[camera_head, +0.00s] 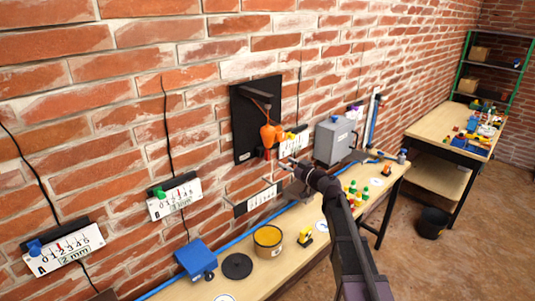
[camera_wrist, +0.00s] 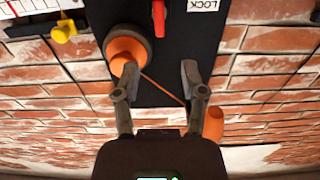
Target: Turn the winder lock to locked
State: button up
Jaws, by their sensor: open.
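The winder is on a black wall board (camera_head: 243,125), with an orange part (camera_head: 271,134) under a dark bracket. In the wrist view, an orange round drum (camera_wrist: 127,48) with a thin orange line sits on the board. A red lever (camera_wrist: 158,17) shows at the top edge, cut off by the frame. A white LOCK label (camera_wrist: 203,5) is to its right. The lever's full angle is hidden. My gripper (camera_wrist: 158,78) is open and empty below the lever, apart from it. It also shows in the head view (camera_head: 289,164), right of and below the board.
An orange rounded piece (camera_wrist: 213,124) is close by my right finger. A yellow knob (camera_wrist: 64,31) is at upper left. A grey box (camera_head: 335,140) is on the wall to the right.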

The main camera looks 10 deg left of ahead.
aim_at(269, 153)
jog(key=x, duration=1)
jog(key=shift+w+a, duration=0.2)
jog(key=shift+a, duration=0.05)
grip_shut()
